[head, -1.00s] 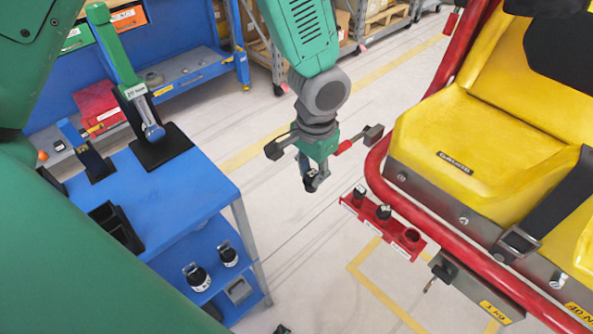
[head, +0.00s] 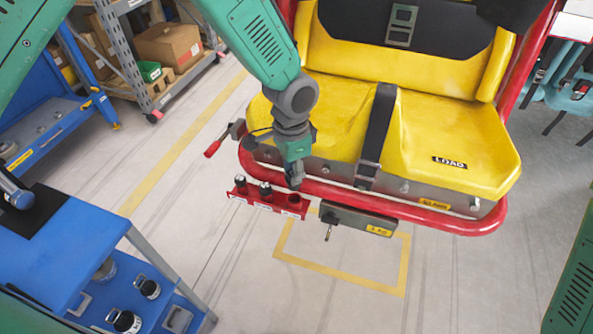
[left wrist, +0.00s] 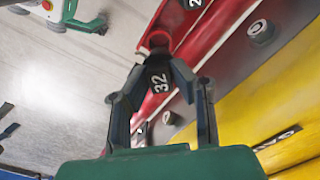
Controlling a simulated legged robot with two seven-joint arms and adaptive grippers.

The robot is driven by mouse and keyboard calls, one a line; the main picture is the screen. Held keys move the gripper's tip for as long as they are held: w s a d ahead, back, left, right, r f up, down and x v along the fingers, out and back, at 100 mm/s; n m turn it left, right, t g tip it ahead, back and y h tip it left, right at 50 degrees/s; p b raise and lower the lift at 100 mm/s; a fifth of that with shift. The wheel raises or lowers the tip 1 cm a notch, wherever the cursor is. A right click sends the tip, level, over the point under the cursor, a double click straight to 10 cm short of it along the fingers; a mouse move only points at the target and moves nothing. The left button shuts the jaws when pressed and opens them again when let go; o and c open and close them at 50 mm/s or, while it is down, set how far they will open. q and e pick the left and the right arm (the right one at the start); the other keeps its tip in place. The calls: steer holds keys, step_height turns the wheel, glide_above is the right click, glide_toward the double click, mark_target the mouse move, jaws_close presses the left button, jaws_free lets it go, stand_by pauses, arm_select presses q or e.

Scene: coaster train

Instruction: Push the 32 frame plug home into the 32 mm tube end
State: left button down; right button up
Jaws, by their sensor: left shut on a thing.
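My left gripper (head: 296,185) is shut on the black 32 frame plug. The plug (left wrist: 159,80), with a white "32" on it, shows between the fingers (left wrist: 155,85) in the left wrist view. My right gripper is not in view.
Two black plugs (head: 265,188) stand in the red bar's other places. A grey box (head: 355,221) with a yellow label is just right of it. The yellow seat (head: 335,115) with its red tube frame (head: 400,212) lies behind. A blue cart (head: 60,250) stands at left.

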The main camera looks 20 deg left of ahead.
mark_target(297, 189)
arm_select(q)
steer(key=shift+a+f+b, duration=0.2)
steer(key=shift+f+b, duration=0.25)
steer(key=shift+f, duration=0.15)
steer(key=shift+a+f+b, duration=0.2)
steer(key=shift+f+b, duration=0.2)
steer(key=shift+f, duration=0.2)
steer(key=shift+d+r, duration=0.15)
steer(key=shift+d, duration=0.1)
steer(key=shift+d+r+p, duration=0.1)
steer(key=shift+d+p, duration=0.25)
steer(key=shift+d, duration=0.75)
steer(key=shift+s+a, duration=0.1)
steer(key=shift+a, duration=0.6)
steer(key=shift+d+f, duration=0.55)
steer(key=shift+f, duration=0.1)
steer(key=shift+a+f+b, duration=0.25)
steer(key=shift+a+b, duration=0.05)
steer(key=shift+a+f, duration=0.15)
steer(key=shift+a, duration=0.2)
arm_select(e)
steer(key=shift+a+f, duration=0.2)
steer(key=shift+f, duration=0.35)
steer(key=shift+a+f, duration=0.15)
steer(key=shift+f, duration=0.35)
